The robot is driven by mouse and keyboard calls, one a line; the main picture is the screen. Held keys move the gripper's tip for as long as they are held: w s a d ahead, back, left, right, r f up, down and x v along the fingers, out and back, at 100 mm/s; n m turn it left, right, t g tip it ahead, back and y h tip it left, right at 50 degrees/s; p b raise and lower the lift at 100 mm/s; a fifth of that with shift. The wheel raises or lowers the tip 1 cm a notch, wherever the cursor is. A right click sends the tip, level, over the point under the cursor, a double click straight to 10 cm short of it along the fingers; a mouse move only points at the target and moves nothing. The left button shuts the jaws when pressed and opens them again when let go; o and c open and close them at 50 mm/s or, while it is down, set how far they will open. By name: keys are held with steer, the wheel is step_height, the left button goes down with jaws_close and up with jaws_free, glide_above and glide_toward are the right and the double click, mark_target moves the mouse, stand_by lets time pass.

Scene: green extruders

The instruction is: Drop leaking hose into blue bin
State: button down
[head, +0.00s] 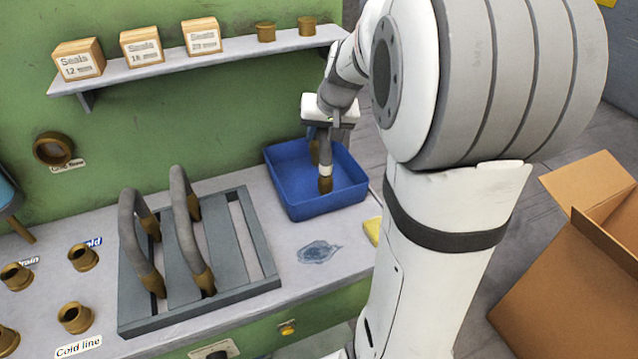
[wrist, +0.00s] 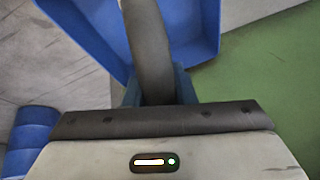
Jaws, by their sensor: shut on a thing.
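My gripper (head: 321,130) is over the blue bin (head: 322,208) at the back right of the bench. It is shut on a grey hose (head: 326,152) with brass ends. The hose hangs down, its near brass end low within the bin's outline. I cannot tell whether that end touches the bin floor. In the wrist view the grey hose (wrist: 152,50) runs up between my blue fingers (wrist: 158,92), with the blue bin (wrist: 205,25) around and behind it. No leak can be made out on the hose.
A slatted grey rack (head: 262,262) left of the bin holds two curved grey hoses (head: 183,228) with brass ends. A dark wet patch (head: 320,251) lies before the bin, beside a yellow item (head: 372,231). A shelf (head: 180,72) with seal boxes is above. A cardboard box (head: 570,270) stands right.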

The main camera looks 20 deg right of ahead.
steer(key=c, duration=1.1)
jaws_free()
steer(key=v, duration=0.8)
steer(key=s+a+f+n, duration=0.1)
steer(key=s+a+f, duration=0.2)
steer(key=s, duration=0.3)
steer(key=s+a+f+n+g, duration=0.1)
steer(key=s+a+f, duration=0.2)
steer(key=s, duration=0.3)
steer(key=s+a+f+n+g+h, duration=0.1)
steer(key=s+a+f, duration=0.2)
steer(key=s+a, duration=0.2)
steer(key=shift+s+f, duration=0.2)
steer(key=shift+s, duration=0.3)
steer(key=shift+s+f, duration=0.15)
steer(key=shift+s, duration=0.35)
